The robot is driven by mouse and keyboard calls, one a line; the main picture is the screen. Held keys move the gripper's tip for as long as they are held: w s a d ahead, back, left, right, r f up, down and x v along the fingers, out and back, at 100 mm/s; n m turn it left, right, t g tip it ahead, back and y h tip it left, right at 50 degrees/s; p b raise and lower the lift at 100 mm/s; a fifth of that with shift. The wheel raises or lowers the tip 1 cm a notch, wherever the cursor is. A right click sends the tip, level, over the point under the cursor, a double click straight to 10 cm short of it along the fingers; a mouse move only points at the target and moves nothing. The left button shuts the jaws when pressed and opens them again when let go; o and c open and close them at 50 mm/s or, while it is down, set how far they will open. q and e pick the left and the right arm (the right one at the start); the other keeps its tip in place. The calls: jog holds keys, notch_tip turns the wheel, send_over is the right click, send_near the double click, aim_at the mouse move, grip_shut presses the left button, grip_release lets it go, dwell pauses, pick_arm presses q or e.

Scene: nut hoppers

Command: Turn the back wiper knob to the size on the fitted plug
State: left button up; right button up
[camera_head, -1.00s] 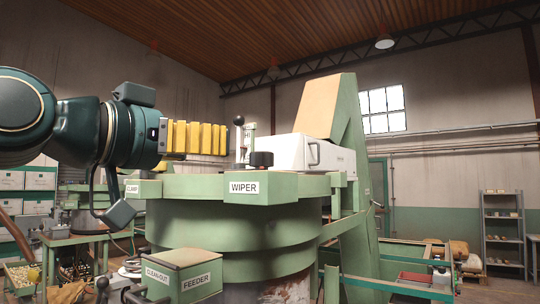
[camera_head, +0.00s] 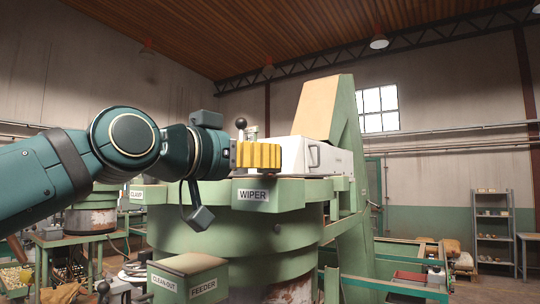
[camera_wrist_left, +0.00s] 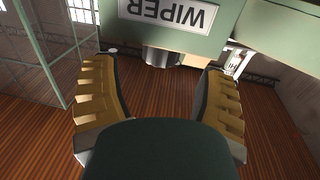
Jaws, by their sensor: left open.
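My left gripper (camera_head: 280,155) reaches in from the left, its yellow fingers level above the green wiper housing (camera_head: 290,190) with its WIPER label (camera_head: 252,195). In the left wrist view the two fingers (camera_wrist_left: 160,100) stand wide apart with nothing between their tips. A dark, grey-sided round knob (camera_wrist_left: 162,57) shows beyond the fingers, between their lines, next to the upside-down WIPER label (camera_wrist_left: 168,12). In the head view the fingers cover the knob's place. I cannot read any setting on it. I cannot make out a fitted plug or its size. My right gripper is not in view.
A lever with a black ball (camera_head: 241,123) stands just behind my gripper. A white box with a handle (camera_head: 325,157) sits behind on the housing, near the tall green chute (camera_head: 345,120). The FEEDER box (camera_head: 190,275) is below in front.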

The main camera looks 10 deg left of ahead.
pick_arm(q)
jog(key=shift+p+x, duration=0.35)
jog(key=shift+x, duration=2)
grip_shut()
